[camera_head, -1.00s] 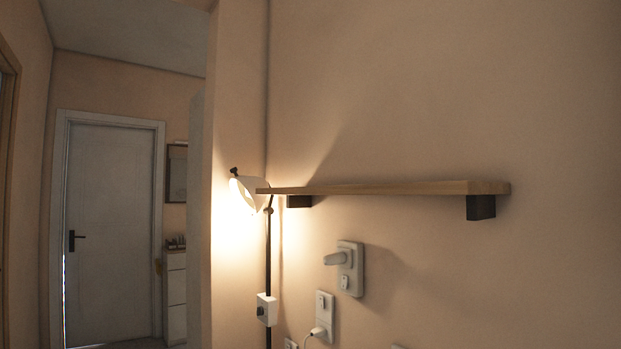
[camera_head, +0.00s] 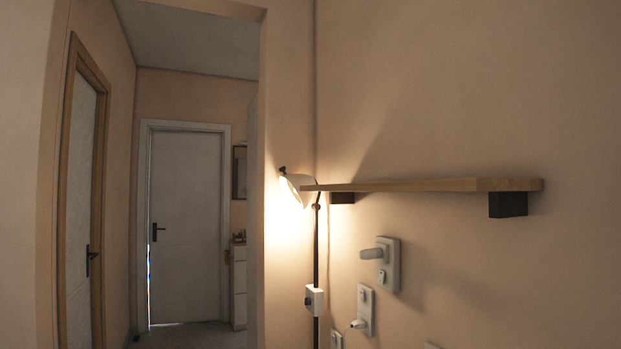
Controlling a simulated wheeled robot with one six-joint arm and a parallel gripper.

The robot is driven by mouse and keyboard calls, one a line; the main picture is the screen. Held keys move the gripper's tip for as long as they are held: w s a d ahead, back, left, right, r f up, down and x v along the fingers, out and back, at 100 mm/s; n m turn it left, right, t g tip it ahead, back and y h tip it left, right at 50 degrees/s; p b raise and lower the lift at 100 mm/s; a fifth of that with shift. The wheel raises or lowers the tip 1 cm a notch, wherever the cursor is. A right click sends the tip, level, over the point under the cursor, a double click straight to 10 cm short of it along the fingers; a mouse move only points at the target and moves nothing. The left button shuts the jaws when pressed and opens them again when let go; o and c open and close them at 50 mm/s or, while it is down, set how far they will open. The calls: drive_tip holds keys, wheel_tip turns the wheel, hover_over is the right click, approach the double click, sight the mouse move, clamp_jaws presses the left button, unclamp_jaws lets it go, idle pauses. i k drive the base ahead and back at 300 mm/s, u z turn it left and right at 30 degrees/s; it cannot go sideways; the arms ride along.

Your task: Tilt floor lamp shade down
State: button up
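The floor lamp's shade (camera_head: 297,187) is white and lit, at the top of a thin dark pole (camera_head: 316,245) in the room's corner. The shade is tilted, its glow falling on the wall at its lower left. A dark knob sits at its upper left end. A white box with a dark knob (camera_head: 314,299) is fixed on the pole lower down. The lamp's base is out of view. My gripper is not in view.
A wooden shelf (camera_head: 430,185) on dark brackets juts from the right wall, close to the lamp. Wall sockets and plugs (camera_head: 388,264) are below it. At left, a passage leads to a closed grey door (camera_head: 186,220), with another wood-framed door (camera_head: 80,200) nearer.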

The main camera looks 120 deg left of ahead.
sight(290, 184)
drive_tip(key=u, duration=3.8)
drive_tip(key=i, duration=0.5)
drive_tip(key=z, duration=0.25)
drive_tip(key=k, duration=0.35)
drive_tip(key=u, duration=1.45)
drive_tip(key=i, duration=1.85)
drive_tip(key=z, duration=0.3)
